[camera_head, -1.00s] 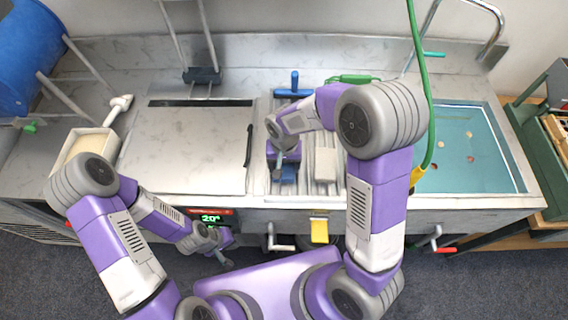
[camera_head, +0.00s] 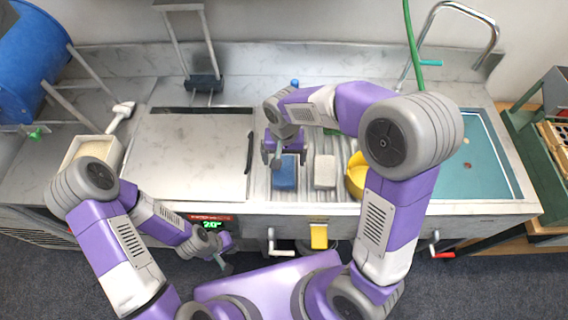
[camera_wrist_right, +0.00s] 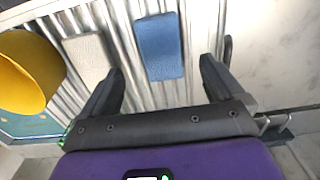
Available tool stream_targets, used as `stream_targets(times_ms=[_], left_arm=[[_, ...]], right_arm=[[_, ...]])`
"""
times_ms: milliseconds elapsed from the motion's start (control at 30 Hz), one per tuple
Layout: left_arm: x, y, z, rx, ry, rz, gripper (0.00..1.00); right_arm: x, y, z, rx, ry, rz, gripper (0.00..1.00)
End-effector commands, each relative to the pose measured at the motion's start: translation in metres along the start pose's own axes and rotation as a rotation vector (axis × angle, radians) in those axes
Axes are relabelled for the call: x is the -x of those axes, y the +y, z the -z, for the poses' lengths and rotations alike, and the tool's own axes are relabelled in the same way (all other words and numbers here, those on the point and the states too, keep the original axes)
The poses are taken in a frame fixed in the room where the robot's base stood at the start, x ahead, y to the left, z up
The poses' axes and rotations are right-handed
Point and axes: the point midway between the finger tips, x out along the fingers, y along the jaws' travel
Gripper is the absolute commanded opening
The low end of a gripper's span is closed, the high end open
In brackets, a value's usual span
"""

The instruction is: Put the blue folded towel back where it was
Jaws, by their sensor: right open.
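The blue folded towel (camera_head: 285,172) lies flat on the ribbed drainboard, left of a pale grey folded cloth. In the right wrist view the blue towel (camera_wrist_right: 160,46) lies beyond and between the open fingers, apart from them. My right gripper (camera_head: 279,160) is open and empty above the drainboard, at the towel's far end in the head view; in the wrist view its fingers (camera_wrist_right: 160,85) stand wide apart. My left gripper (camera_head: 226,262) hangs low in front of the counter, far from the towel; its jaws are too small to judge.
A pale grey cloth (camera_head: 325,171) and a yellow bowl-like item (camera_head: 355,176) lie to the towel's right. The blue sink (camera_head: 475,165) is further right. A flat metal lid (camera_head: 188,157) covers the left. A yellow cloth (camera_head: 319,236) hangs at the front edge.

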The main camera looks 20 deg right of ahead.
Motion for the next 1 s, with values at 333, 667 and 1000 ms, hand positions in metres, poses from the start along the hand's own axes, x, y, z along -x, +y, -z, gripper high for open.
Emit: stream_targets(times_ms=[333, 667, 1000], left_arm=[[0.006, 0.002, 0.000, 0.000, 0.000, 0.000, 0.00], [0.006, 0.002, 0.000, 0.000, 0.000, 0.000, 0.00], [0.019, 0.007, -0.001, 0.000, 0.000, 0.000, 0.00]], right_arm=[[0.036, 0.000, 0.000, 0.001, 0.000, 0.000, 0.95], [0.036, 0.000, 0.000, 0.001, -0.001, 0.000, 0.95], [0.050, 0.000, 0.000, 0.001, -0.001, 0.000, 0.95]])
